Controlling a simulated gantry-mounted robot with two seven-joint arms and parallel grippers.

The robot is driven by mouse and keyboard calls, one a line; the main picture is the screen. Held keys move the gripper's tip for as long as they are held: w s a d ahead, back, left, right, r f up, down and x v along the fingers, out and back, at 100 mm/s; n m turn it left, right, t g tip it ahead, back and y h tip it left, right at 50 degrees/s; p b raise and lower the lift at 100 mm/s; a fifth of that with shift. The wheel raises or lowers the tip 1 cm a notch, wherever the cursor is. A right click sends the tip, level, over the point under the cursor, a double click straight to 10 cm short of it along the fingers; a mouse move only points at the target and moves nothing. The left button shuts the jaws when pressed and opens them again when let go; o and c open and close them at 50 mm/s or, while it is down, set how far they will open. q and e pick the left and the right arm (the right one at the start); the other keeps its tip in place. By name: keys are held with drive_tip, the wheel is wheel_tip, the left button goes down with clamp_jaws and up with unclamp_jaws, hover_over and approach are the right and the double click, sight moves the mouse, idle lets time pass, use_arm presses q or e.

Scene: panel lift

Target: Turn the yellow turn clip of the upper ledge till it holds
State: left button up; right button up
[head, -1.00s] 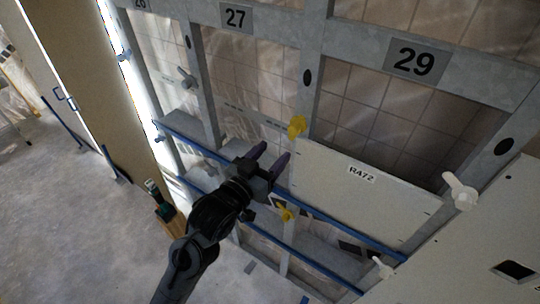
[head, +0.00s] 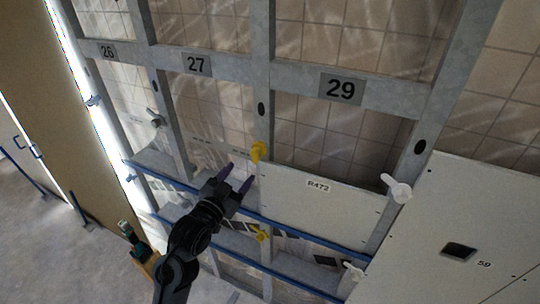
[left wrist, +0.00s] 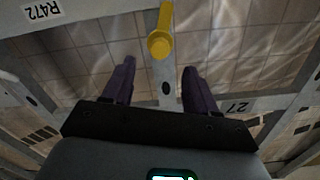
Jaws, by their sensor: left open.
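The upper yellow turn clip (head: 258,151) sits on the grey post at the top left corner of the white panel R472 (head: 318,206), which stands over the upper blue ledge (head: 290,229). In the left wrist view the clip (left wrist: 160,42) lies along the post, its rounded end toward me, the panel off to one side. My left gripper (head: 241,173) is open and empty, a little below and left of the clip. In the left wrist view its fingers (left wrist: 159,68) are apart, with the clip beyond the gap. I cannot see contact. My right gripper is not in view.
A lower yellow clip (head: 262,235) sits on the same post. White clips (head: 397,188) are on the right post. A larger white panel (head: 440,230) stands at the right. The bay left of the post is open.

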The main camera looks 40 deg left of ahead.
sight(253, 157)
use_arm(q)
drive_tip(key=w, duration=0.3)
drive_tip(key=w+a+p, duration=0.1)
drive_tip(key=w, duration=0.1)
drive_tip(key=w+p, duration=0.1)
drive_tip(key=w, duration=0.2)
drive_tip(key=shift+w+a+r, duration=0.15)
drive_tip(key=shift+w+a, duration=0.15)
drive_tip(key=shift+a, duration=0.05)
drive_tip(key=shift+w+a, duration=0.15)
drive_tip(key=shift+w, duration=0.55)
drive_tip(key=shift+p, duration=0.3)
drive_tip(key=c, duration=1.1)
